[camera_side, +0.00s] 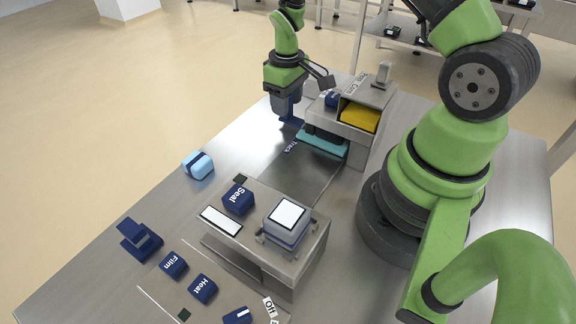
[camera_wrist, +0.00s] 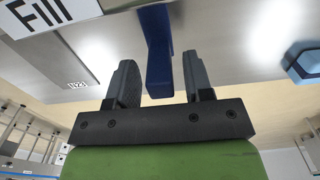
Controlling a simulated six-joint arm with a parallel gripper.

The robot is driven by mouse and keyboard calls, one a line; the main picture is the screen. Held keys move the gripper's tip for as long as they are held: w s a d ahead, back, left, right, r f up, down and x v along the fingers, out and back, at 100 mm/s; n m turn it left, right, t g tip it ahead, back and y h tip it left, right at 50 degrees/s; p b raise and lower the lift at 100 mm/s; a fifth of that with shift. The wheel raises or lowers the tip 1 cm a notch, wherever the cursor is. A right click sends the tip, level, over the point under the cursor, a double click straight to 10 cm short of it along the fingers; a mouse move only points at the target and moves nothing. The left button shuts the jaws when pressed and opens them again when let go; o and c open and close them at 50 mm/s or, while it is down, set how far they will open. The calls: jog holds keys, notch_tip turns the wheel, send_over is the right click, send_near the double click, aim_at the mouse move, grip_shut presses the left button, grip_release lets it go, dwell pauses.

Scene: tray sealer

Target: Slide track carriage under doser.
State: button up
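The doser (camera_side: 372,95) is the grey housing at the back with a yellow block in its opening. A teal tray (camera_side: 322,141), apparently on the track carriage, sits low at the doser's front edge. I cannot tell how far under it reaches. A dark blue upright handle (camera_side: 292,122) stands at the left end, seemingly the carriage's; it also shows in the wrist view (camera_wrist: 158,50). My gripper (camera_side: 286,106) is over this handle. In the wrist view, my gripper (camera_wrist: 160,75) is open, with the handle between its fingers and gaps on both sides.
The grey track (camera_side: 300,172) runs from the doser toward the sealer (camera_side: 270,250) in front. A light blue block (camera_side: 198,165) lies left of the track. A dark blue stand (camera_side: 140,240) and several labelled buttons are at the front left.

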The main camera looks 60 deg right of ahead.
jog(key=shift+r, duration=3.5)
jog(key=shift+a+r, duration=0.2)
jog(key=shift+r, duration=0.2)
jog(key=s+a+r+m+t, duration=0.1)
jog(key=s+a+r+t, duration=0.3)
jog(key=r, duration=0.5)
jog(key=s+a+r+m+t, duration=0.1)
jog(key=s+a+r+m, duration=0.1)
jog(key=s+a+r, duration=0.55)
jog(key=s+a+r+m+t+y, duration=0.1)
jog(key=s+a+r+t+y, duration=0.1)
jog(key=s, duration=0.3)
jog(key=shift+s+r, duration=0.4)
